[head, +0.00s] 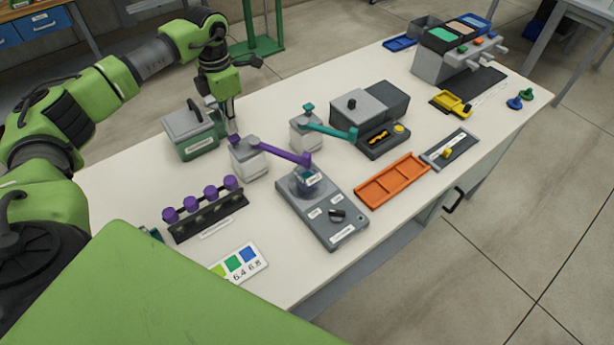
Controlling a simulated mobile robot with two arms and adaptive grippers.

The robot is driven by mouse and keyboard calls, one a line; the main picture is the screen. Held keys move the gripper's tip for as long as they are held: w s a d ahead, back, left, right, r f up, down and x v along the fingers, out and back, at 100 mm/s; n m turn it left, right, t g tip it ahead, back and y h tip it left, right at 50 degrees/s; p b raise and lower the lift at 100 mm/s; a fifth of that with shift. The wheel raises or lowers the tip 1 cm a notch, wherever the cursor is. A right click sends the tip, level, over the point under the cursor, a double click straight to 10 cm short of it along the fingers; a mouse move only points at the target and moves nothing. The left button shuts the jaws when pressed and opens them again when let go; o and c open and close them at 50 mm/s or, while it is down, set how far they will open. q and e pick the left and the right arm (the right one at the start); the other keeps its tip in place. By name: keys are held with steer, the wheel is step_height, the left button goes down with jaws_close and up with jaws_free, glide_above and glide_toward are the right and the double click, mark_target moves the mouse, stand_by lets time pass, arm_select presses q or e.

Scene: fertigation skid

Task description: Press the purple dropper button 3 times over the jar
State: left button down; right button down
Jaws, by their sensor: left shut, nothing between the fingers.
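The purple dropper (249,162) is a whitish box with a purple top. Its purple arm (285,153) reaches right, with its tip over the jar. The purple button (236,140) is at the left end of the top. The small clear jar (306,184), with bluish contents, stands on a grey stirrer plate (325,218). My left gripper (231,128) points down with its fingers shut and empty, at or just behind the button. I cannot tell whether it touches the button. My right gripper is not in view.
A teal dropper (305,134) stands behind the purple one. A green-grey case (190,138) is left of the gripper. A rack of purple-capped vials (208,222), a colour card (240,262) and an orange tray (392,181) lie around. Table's front edge is mostly clear.

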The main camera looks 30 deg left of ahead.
arm_select(q)
step_height(320, 180, up, 6)
steer(key=p, duration=0.4)
steer(key=shift+p, duration=0.35)
steer(key=shift+s+f, duration=0.1)
